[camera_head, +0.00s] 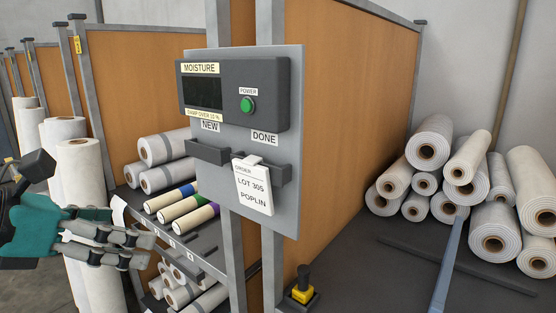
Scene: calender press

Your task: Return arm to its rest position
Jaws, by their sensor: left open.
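My left gripper (145,249) comes in at the lower left, with a teal body and grey jointed fingers pointing right. Its fingers are open and empty, in front of the shelf and apart from the panel. A grey panel (287,206) on a post carries a dark moisture meter (228,97) with a green power button and a blank display. Under it are a NEW holder (207,152), which looks empty, and a DONE holder (281,173). A white order card (253,187) reading LOT 305 POPLIN hangs at the DONE holder. My right gripper is not in view.
A shelf (190,246) behind the gripper holds rolls with coloured bands. Tall white rolls (82,173) stand at the left. More white rolls (430,146) are piled on a dark surface at the right. A yellow switch box with a black knob (302,291) sits low in the middle.

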